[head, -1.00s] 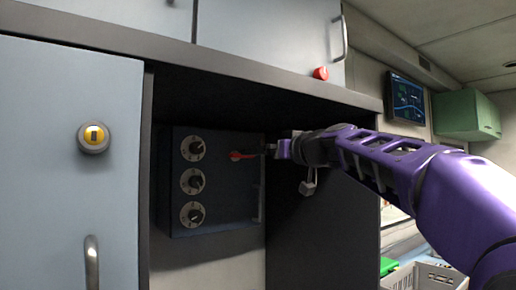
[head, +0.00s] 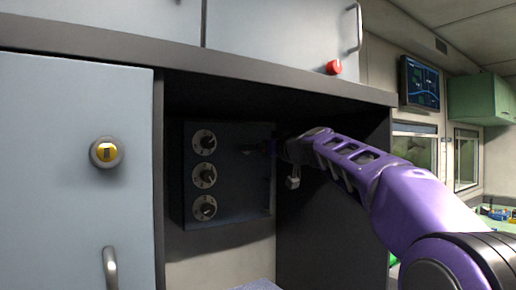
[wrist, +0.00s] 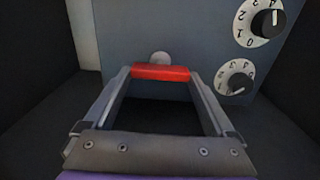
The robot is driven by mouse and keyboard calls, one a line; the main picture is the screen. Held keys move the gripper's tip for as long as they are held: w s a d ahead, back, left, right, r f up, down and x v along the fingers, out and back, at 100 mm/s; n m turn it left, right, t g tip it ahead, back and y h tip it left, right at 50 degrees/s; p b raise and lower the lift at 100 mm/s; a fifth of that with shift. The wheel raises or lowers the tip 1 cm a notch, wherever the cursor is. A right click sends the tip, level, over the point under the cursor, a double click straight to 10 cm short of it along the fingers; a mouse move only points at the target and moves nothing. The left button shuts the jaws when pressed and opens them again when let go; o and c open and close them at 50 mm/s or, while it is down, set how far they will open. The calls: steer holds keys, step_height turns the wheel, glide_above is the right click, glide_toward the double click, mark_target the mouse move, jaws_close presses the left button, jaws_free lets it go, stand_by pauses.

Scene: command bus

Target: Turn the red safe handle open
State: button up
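The dark blue-grey safe (head: 243,190) sits in the cabinet recess, with several round dials on its front. The red handle (wrist: 160,72) shows in the wrist view as a short bar lying across between my fingertips, just below a round pale knob. My gripper (wrist: 160,76) is open, its fingers wide apart, one near each end of the bar. Whether the fingers touch the bar I cannot tell. In the head view my gripper (head: 262,150) is at the upper right of the safe front, small and dark, and no red of the handle can be made out there.
The dials (head: 204,142) run down the left side of the safe front. The recess has a dark side wall (head: 325,235) on the right and a shelf edge above. A red button (head: 334,67) sits on the upper ledge. A yellow-centred lock (head: 107,152) is on the left door.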

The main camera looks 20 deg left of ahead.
steer(key=c, duration=0.6)
steer(key=shift+m, duration=0.4)
steer(key=shift+w+d+f+m+p, duration=0.1)
steer(key=shift+m+p, duration=0.65)
steer(key=shift+m, duration=3.45)
steer(key=shift+w+d+f+m+p, duration=0.1)
steer(key=shift+m+p, duration=0.6)
steer(key=shift+m, duration=3.5)
